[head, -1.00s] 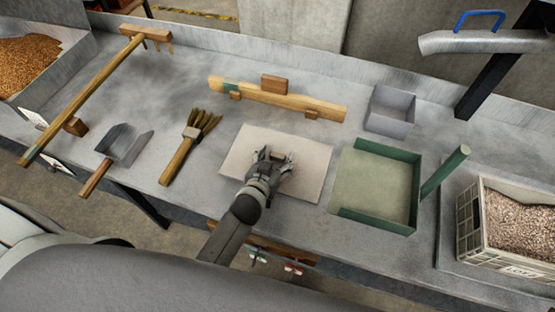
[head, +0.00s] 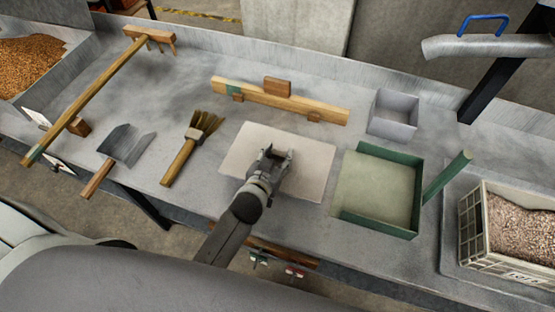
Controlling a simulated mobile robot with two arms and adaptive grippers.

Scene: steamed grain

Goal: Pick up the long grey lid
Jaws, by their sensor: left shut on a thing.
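A long grey, curved lid (head: 480,46) with a blue handle (head: 482,19) on top is at the upper right, by a dark post. My left gripper (head: 278,156) is above the pale square board (head: 313,178) in the middle of the bench, far to the left of the lid. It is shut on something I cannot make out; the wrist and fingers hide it. Whether the fingers touch the board is unclear. My right gripper is not in view.
A green open tray (head: 380,232) and a small grey box (head: 392,128) stand right of the board. A grain-filled crate (head: 481,262) is at far right. A brush (head: 180,160), scoop (head: 122,143), wooden rake (head: 85,98) and wooden beam (head: 325,112) lie left and behind.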

